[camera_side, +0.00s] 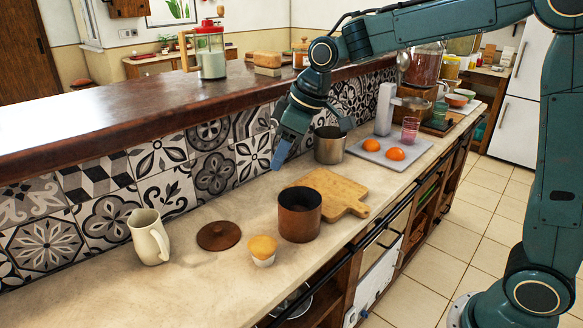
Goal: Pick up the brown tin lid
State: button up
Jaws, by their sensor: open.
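The brown tin lid (219,236) lies flat on the pale counter, a round disc with a small knob on top. The open brown tin (299,214) stands upright to its right, apart from it. My gripper (310,143) is open and empty, above the counter near the tiled wall, up and to the right of the lid. One finger points down at the left; the other shows at the right, in front of the metal pot.
A cream jug (149,237) stands left of the lid, and a muffin (263,250) sits close at its right front. A wooden board (337,188) and a metal pot (329,146) are behind the tin. The tiled wall (165,190) rises behind the lid.

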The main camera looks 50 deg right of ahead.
jog(key=w+a+f+n+y, duration=0.1)
jog(key=w+a+f, duration=0.3)
jog(key=w+f, duration=0.6)
jog(key=shift+w+f+n+g, duration=0.35)
jog(key=shift+w+n, duration=0.2)
jog(key=shift+n, duration=0.35)
jog(key=shift+a, duration=0.1)
send_over(218, 228)
jog(key=s+d, duration=0.2)
notch_tip(218, 228, down, 7)
jog(key=shift+s+f, duration=0.1)
jog(key=shift+s, duration=0.05)
jog(key=shift+a+f, duration=0.1)
jog(key=shift+f, duration=0.25)
jog(key=shift+f, duration=0.1)
jog(key=shift+w+x, duration=0.15)
jog(key=shift+x, duration=1.1)
jog(key=shift+w+x, duration=0.15)
jog(key=shift+x, duration=1.1)
